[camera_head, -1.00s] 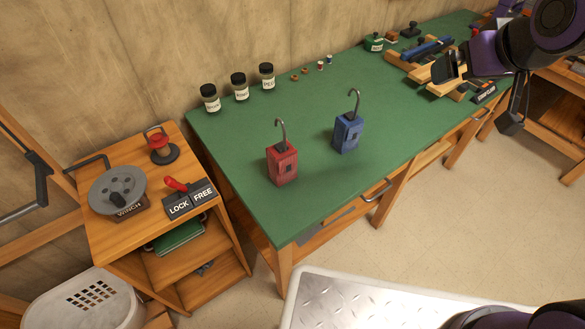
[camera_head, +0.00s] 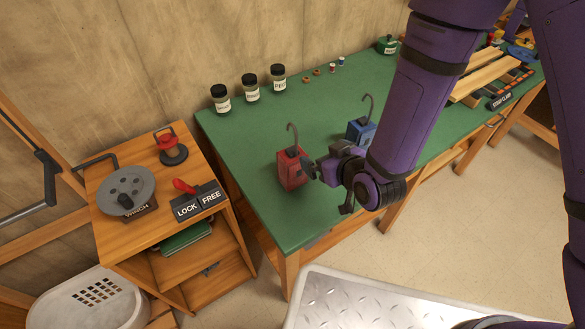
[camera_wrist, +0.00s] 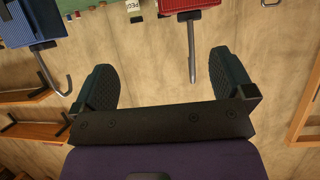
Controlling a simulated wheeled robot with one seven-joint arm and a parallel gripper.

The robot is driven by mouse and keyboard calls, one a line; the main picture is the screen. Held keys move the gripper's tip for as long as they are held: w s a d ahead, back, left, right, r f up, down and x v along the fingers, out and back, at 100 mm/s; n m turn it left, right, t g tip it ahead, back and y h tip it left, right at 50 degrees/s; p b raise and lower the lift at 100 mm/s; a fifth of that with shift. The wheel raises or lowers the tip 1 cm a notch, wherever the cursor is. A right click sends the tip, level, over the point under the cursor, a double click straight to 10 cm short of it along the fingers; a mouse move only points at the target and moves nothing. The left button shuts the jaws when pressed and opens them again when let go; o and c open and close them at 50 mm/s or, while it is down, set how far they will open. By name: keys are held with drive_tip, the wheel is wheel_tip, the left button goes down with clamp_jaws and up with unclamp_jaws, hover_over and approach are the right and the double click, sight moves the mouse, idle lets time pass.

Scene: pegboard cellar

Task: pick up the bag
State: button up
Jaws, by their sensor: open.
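I see nothing that I can clearly name as a bag. A red block (camera_head: 291,170) with a grey hook on top stands upright on the green bench top (camera_head: 240,150). A similar blue block (camera_head: 361,130) with a hook stands behind my arm, partly hidden. My gripper (camera_head: 316,168) is close to the right side of the red block; contact cannot be told. In the wrist view my gripper (camera_wrist: 165,82) has its fingers wide apart with nothing between them. The red block (camera_wrist: 188,5) and its hook show beyond them, the blue block (camera_wrist: 28,22) at upper left.
Jars (camera_head: 251,87) stand along the wall. Wooden slats (camera_head: 487,77) lie at the right of the bench. A wooden cart (camera_head: 130,238) with a winch (camera_head: 126,190) and a lock/free lever (camera_head: 184,187) stands at left, a white basket (camera_head: 85,300) below. The bench's front left is clear.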

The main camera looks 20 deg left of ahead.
sight(292, 158)
drive_tip(key=s+a+f+y, duration=0.1)
drive_tip(key=s+a+f, duration=0.1)
drive_tip(key=s+f, duration=0.15)
drive_tip(key=x, duration=1)
drive_tip(key=shift+w+f, duration=0.1)
drive_tip(key=shift+w, duration=0.3)
drive_tip(key=c, duration=1)
